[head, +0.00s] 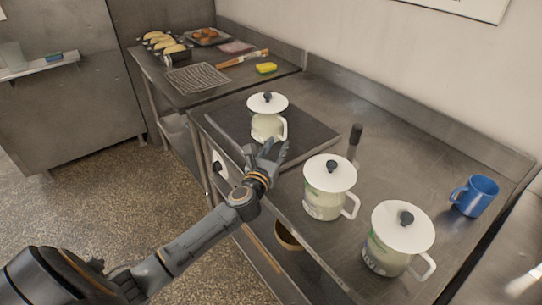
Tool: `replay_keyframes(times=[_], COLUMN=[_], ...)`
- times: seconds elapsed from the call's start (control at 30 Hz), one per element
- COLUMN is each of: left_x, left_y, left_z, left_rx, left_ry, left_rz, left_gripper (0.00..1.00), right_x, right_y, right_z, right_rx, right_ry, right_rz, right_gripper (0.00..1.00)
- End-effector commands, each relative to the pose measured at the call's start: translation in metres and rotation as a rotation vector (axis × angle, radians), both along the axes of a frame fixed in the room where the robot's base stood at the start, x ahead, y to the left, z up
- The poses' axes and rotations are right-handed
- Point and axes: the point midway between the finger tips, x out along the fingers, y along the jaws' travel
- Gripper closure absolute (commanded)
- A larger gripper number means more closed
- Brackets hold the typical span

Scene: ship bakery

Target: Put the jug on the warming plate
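Three white lidded jugs with dark knobs show in the head view. One jug (268,127) stands upright on the dark flat plate (312,135), which looks like the warming plate. A second jug (322,205) and a third jug (385,258) stand upright on the steel counter nearer to me, handles to the right. My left gripper (276,148) is just in front of the jug on the plate, below its handle. Its fingers are spread and look empty; I cannot tell whether they touch the jug. My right gripper is not in view.
A blue mug (474,196) stands at the right of the steel counter (405,165). A dark upright handle (355,140) is beside the plate. The farther table holds a wire rack (197,78), a yellow sponge (266,68) and bread (165,42). A bowl (287,238) sits below.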

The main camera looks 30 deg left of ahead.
Motion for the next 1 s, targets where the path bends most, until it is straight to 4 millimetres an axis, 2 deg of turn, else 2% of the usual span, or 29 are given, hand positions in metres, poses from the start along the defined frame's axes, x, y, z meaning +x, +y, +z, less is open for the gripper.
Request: replay_keyframes(times=[0.1, 0.33, 1.0], left_x=[-0.024, -0.048, -0.051], left_y=[-0.005, -0.009, -0.01], left_z=[-0.002, -0.001, 0.0], left_rx=[-0.001, 0.0, 0.0], left_ry=[0.002, 0.001, 0.0], left_rz=[-0.001, 0.001, 0.0], left_gripper=[0.68, 0.68, 0.68], right_x=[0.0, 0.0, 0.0], right_y=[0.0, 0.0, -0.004], right_z=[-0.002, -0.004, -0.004], right_rx=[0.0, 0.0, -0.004], right_ry=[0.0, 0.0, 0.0], right_rz=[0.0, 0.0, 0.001], right_gripper=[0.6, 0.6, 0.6])
